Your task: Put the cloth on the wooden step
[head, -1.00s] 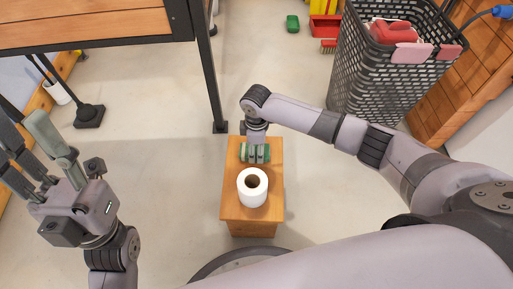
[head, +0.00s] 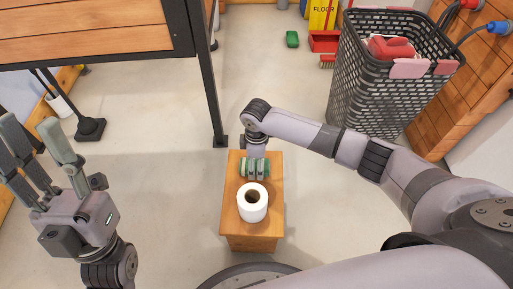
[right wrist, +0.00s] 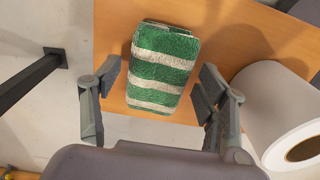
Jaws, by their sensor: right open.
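The cloth (right wrist: 163,68), folded with green and white stripes, lies flat on the wooden step (right wrist: 235,30). My right gripper (right wrist: 160,85) is open, with its fingers on either side of the cloth's near part and apart from it in the right wrist view. In the head view the cloth (head: 244,167) is partly hidden by the right gripper (head: 255,172), which points down at the far end of the step (head: 268,226). My left gripper (head: 42,150) is open and empty at the far left, away from the step.
A white paper roll (head: 252,206) stands on the step just in front of the cloth; it also shows in the right wrist view (right wrist: 275,115). A dark basket (head: 375,85) stands at the right. A table leg (head: 211,95) rises behind the step. Floor beside the step is clear.

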